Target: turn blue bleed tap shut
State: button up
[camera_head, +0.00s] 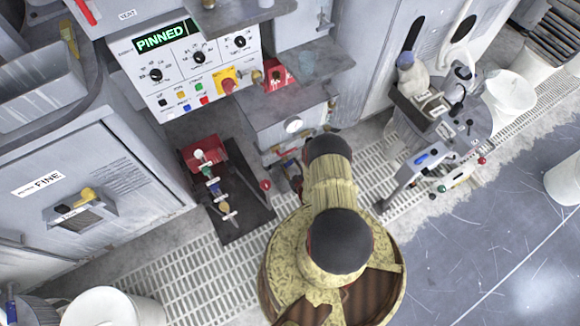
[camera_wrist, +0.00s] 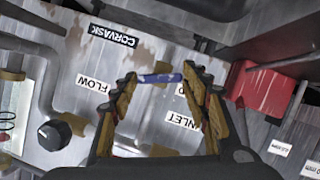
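In the wrist view a small blue tap handle (camera_wrist: 160,78) lies crosswise between the tips of my gripper (camera_wrist: 159,76). It sits in front of a worn grey panel with FLOW (camera_wrist: 95,83) and INLET (camera_wrist: 185,121) labels. The label beside it is partly covered by a finger, so I cannot read whether it is the bleed tap. My gripper's two toothed fingers are spread apart. I cannot tell whether either tip touches the handle. In the head view my arm hides most of my gripper and this tap.
A black knob (camera_wrist: 54,134) is at lower left.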

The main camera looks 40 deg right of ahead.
jog(key=c, duration=0.6)
jog(key=shift+c, duration=0.6)
jog(key=shift+d+m+y, duration=0.15)
jog(key=shift+m+y, duration=0.25)
jog(key=shift+m, duration=0.1)
jog(key=shift+m+y, duration=0.7)
jog(key=shift+m, duration=0.3)
jog(key=o, duration=1.2)
